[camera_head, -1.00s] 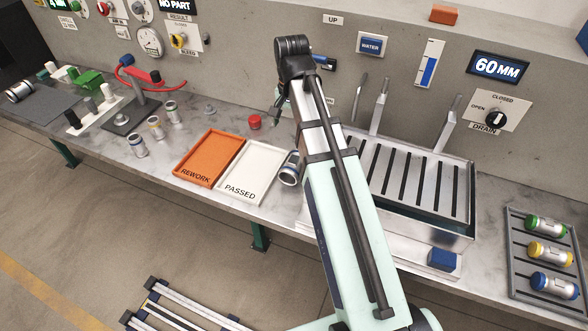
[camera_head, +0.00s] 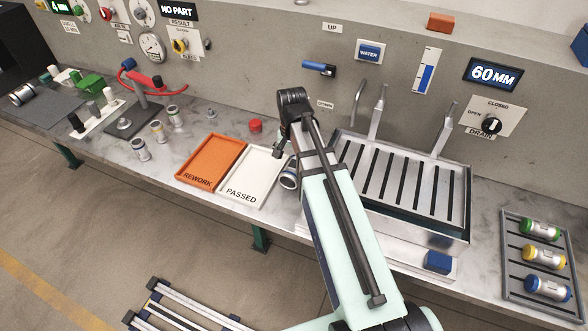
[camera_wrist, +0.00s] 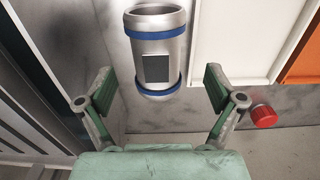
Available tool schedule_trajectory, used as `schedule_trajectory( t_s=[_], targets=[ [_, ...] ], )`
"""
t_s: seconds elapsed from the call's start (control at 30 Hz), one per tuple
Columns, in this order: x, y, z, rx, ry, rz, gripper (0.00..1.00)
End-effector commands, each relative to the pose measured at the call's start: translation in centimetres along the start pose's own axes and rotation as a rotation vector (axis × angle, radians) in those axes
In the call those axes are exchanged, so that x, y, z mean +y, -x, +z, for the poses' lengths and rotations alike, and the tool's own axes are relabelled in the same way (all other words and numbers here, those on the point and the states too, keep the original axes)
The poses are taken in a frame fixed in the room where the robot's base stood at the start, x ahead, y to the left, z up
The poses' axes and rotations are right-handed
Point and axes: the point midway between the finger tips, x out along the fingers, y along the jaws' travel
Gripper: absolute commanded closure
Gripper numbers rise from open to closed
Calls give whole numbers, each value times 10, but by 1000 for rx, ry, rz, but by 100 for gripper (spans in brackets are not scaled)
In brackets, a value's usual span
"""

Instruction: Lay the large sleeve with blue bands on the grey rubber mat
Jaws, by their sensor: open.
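The large sleeve with blue bands (camera_head: 289,173) stands on the bench just right of the white PASSED tray, partly hidden by my arm in the head view. In the wrist view the silver sleeve (camera_wrist: 155,62) shows two blue bands, a dark grey patch and an open end. My gripper (camera_wrist: 157,88) is open, its fingers spread to either side of the sleeve's lower end in the picture, with no visible contact. The grey rubber mat (camera_head: 48,112) lies at the far left of the bench, with another metal sleeve (camera_head: 22,95) lying on its left part.
The PASSED tray (camera_head: 267,158) and orange REWORK tray (camera_head: 232,142) lie left of the sleeve. A slatted sink (camera_head: 466,200) stands right of my arm.

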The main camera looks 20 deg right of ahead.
Motion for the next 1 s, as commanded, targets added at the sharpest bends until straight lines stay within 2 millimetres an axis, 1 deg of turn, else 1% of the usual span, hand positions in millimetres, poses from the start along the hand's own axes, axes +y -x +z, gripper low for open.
schedule_trajectory(
  t_s=[0.27,0.53,0.7,1.0],
  targets=[
    [2,-10,-1,-1,0,1,7],
    [4,-39,-4,-3,0,1,7],
    [4,-51,-4,-2,0,-1,7],
    [4,-54,-4,-2,0,-2,7]
  ],
)
